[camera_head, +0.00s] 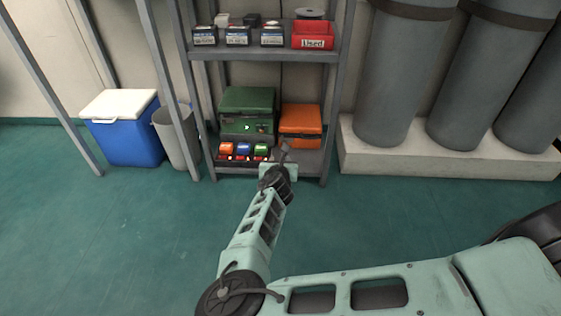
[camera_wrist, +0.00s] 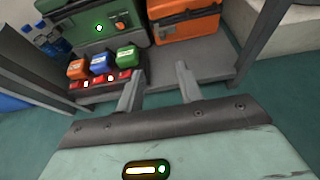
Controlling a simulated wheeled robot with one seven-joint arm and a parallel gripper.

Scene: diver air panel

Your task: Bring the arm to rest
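My gripper (camera_wrist: 158,85) shows in the wrist view with its two fingers apart and nothing between them. In the head view my gripper (camera_head: 284,150) is at the end of my extended arm, in front of the bottom shelf of the grey rack. The fingers point toward that shelf, and a bare part of the shelf lies beyond them in the wrist view. I cannot tell the exact gap between the fingertips and the shelf edge.
The rack (camera_head: 326,100) holds a green case (camera_head: 248,104), an orange case (camera_head: 301,122) and a row of small red, blue and green items (camera_head: 243,151). A red bin (camera_head: 313,36) is higher up. A blue cooler (camera_head: 127,140) and grey cylinders (camera_head: 400,80) flank it. Floor is clear in front.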

